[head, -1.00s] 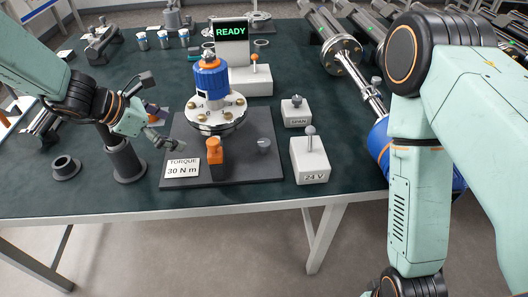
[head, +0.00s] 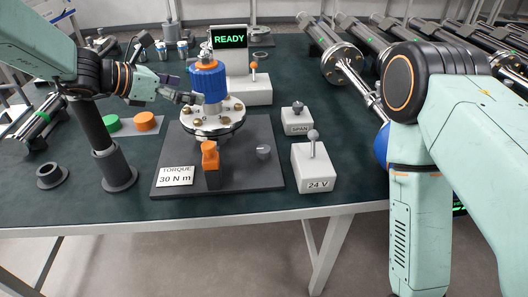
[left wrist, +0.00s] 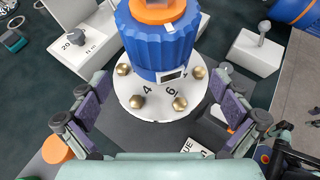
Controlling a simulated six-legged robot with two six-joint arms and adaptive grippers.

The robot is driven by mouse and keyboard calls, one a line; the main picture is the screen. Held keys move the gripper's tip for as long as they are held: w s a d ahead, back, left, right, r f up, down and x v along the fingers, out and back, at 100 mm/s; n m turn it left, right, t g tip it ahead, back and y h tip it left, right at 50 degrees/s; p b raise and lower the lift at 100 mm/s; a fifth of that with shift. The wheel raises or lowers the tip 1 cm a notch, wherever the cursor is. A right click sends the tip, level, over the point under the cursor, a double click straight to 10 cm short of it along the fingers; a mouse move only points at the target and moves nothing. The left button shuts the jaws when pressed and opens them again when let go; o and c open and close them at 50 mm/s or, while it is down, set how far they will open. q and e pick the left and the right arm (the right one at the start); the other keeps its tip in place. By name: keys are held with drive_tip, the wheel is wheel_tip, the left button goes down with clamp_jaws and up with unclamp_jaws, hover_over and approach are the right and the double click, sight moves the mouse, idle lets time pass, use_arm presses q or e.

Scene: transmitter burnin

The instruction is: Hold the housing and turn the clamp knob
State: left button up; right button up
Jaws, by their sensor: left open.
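The blue ribbed housing (head: 208,82) with an orange cap stands upright on a round bolted flange (head: 213,117) over a dark base plate (head: 240,178). It also shows in the left wrist view (left wrist: 158,45). My left gripper (head: 182,90) is open and empty, just left of the housing. In the left wrist view its fingers (left wrist: 160,108) are spread wide, with the flange and housing ahead between them. An orange clamp block (head: 210,156) and a small grey knob (head: 263,152) sit on the plate in front of the flange. My right gripper is out of view.
The READY display (head: 230,38) stands behind the housing. The SPAN box (head: 296,124) and 24 V box (head: 315,172) are to the right. A grey post (head: 117,168), a black ring (head: 52,175) and green and orange buttons (head: 145,122) are left of the plate.

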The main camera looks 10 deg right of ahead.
sight(206, 93)
use_arm(q)
drive_tip(key=b+x, duration=0.1)
drive_tip(key=x, duration=0.2)
drive_tip(key=shift+w+d+f, duration=0.15)
drive_tip(key=shift+w+f, duration=0.05)
drive_tip(key=shift+f, duration=0.1)
drive_tip(key=shift+x, duration=0.85)
drive_tip(key=shift+w+d, duration=0.15)
drive_tip(key=shift+d, duration=0.1)
drive_tip(key=shift+c, duration=0.3)
